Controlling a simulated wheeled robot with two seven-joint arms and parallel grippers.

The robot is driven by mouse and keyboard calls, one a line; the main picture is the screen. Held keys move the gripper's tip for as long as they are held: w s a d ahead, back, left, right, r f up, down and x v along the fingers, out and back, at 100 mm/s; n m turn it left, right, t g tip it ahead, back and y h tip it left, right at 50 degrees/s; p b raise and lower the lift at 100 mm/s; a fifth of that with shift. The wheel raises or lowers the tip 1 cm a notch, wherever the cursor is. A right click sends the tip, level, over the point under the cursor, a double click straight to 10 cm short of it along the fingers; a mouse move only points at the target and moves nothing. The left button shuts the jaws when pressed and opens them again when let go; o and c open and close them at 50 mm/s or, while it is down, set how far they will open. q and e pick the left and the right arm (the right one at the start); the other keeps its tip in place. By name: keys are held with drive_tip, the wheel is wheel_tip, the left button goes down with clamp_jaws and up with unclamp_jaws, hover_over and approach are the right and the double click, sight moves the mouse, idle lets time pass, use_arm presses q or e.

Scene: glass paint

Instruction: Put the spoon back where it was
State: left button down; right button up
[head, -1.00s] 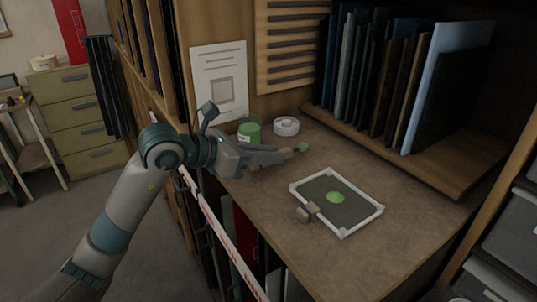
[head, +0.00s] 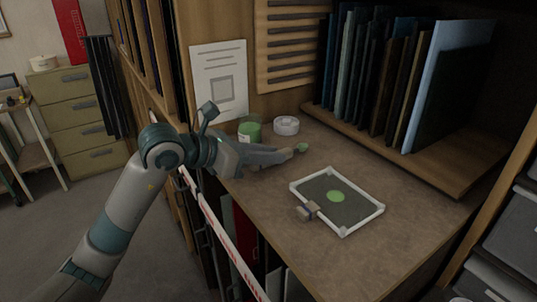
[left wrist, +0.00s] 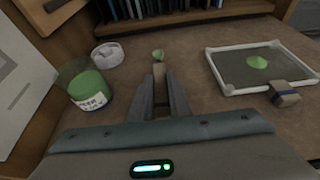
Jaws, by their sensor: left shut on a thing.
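My left gripper (head: 284,154) is shut on the spoon and holds it low over the worktop, just in front of the green jar. The spoon's green-coated bowl (head: 302,147) sticks out beyond the fingertips to the right. In the left wrist view the spoon (left wrist: 159,70) points straight ahead between the fingers (left wrist: 160,92). I cannot tell whether the spoon touches the worktop. The glass jar of green paint (head: 249,130) stands beside the gripper; it also shows in the left wrist view (left wrist: 86,88). My right gripper is not in view.
Upright sheets fill a rack behind. Bare worktop separates spoon and panel.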

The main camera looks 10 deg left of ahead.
use_arm(q)
drive_tip(key=shift+f, duration=0.2)
idle(0.3)
drive_tip(key=c, duration=1.6)
unclamp_jaws()
drive_tip(key=shift+c, duration=0.2)
drive_tip(key=shift+o, duration=0.4)
drive_tip(key=shift+s+a, duration=0.1)
